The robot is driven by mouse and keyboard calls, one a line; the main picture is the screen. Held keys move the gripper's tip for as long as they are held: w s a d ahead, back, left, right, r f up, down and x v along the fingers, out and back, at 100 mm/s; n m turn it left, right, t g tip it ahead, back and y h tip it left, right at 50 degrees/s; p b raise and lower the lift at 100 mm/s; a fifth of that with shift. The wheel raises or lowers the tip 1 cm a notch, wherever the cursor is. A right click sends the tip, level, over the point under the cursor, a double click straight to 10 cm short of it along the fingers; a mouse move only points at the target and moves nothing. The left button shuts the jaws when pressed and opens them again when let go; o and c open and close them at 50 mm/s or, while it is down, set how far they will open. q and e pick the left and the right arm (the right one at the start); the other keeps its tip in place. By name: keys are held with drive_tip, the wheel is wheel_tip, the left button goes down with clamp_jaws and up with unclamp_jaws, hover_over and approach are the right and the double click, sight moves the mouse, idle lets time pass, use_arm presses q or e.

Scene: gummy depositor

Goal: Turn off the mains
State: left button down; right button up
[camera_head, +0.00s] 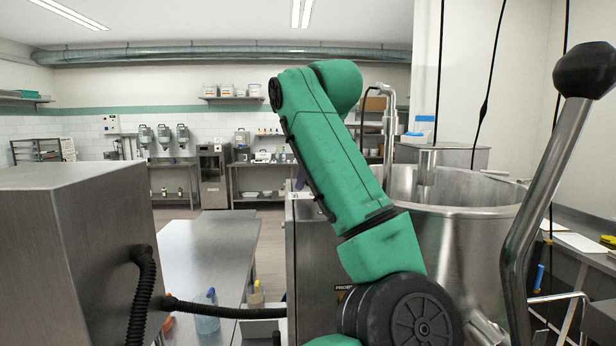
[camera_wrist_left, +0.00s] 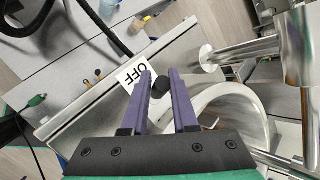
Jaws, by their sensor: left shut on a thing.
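The mains switch shows in the left wrist view as a round black knob (camera_wrist_left: 160,88) on top of a steel cabinet (camera_wrist_left: 85,120). A white label (camera_wrist_left: 133,76) reading OFF lies beside the knob; part of the label is hidden by a finger. My left gripper (camera_wrist_left: 160,76) has its purple fingers on either side of the knob and is shut on it. In the head view my green left arm covers most of the gripper and the knob; the cabinet (camera_head: 312,250) shows below it. My right gripper is not in view.
A large steel kettle (camera_head: 460,240) stands right of the cabinet. A steel lever with a black ball (camera_head: 584,70) rises close at the right. A steel box (camera_head: 75,240) with a black hose stands at the left. A steel table (camera_head: 205,250) lies between.

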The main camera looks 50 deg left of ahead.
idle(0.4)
use_arm(q)
drive_tip(key=c, duration=0.7)
unclamp_jaws()
drive_tip(key=v, duration=1.4)
drive_tip(key=shift+s+r+b, duration=0.25)
drive_tip(key=shift+s+b, duration=0.1)
drive_tip(key=shift+s, duration=0.05)
drive_tip(key=shift+w+a, duration=0.1)
